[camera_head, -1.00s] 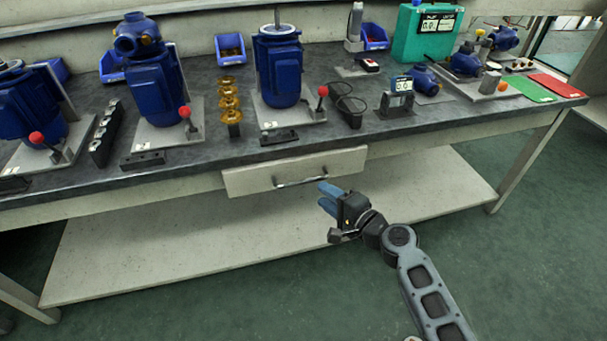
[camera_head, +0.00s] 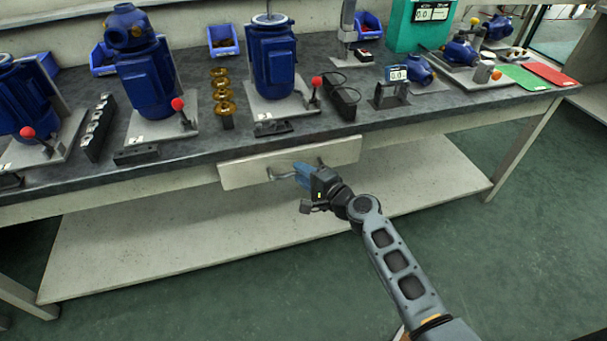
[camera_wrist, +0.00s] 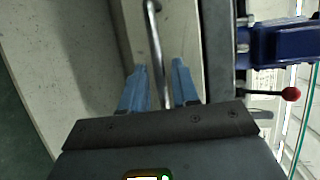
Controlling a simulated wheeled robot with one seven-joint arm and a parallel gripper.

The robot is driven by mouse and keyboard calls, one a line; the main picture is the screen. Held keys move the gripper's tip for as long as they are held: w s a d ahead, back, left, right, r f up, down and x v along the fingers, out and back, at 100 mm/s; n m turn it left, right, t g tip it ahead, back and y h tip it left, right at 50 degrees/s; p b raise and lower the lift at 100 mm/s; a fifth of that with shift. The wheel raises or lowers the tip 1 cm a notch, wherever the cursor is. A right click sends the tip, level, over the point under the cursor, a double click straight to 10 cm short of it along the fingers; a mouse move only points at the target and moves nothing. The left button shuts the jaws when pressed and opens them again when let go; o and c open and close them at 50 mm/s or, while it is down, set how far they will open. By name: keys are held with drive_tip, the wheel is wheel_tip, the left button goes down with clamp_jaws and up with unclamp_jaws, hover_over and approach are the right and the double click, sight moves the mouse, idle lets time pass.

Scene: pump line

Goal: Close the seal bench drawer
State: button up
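The seal bench drawer (camera_head: 240,172) has a pale front just under the dark top of the bench (camera_head: 440,104). No drawer interior shows, and I cannot tell exactly how far it stands out. Its metal bar handle (camera_head: 270,179) is partly hidden behind my gripper (camera_head: 303,173) in the head view. In the wrist view the handle (camera_wrist: 153,40) runs between the two blue fingers of my gripper (camera_wrist: 160,72). The fingers are apart, one on each side of the bar, with gaps visible. The drawer front (camera_wrist: 183,35) lies beyond them.
Blue motors (camera_head: 272,60) on plates, a red-knobbed lever (camera_head: 317,82) and a black block (camera_head: 342,103) stand on the bench above. A pale lower shelf (camera_head: 150,240) extends beneath the drawer. The green floor (camera_head: 530,220) to the right is clear.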

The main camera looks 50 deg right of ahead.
clamp_jaws()
idle(0.3)
drive_tip(key=w+d, duration=0.1)
drive_tip(key=w+d+b, duration=0.1)
drive_tip(key=w, duration=0.1)
drive_tip(key=shift+w+d, duration=0.2)
drive_tip(key=shift+w, duration=0.05)
drive_tip(key=shift+o, duration=0.9)
unclamp_jaws()
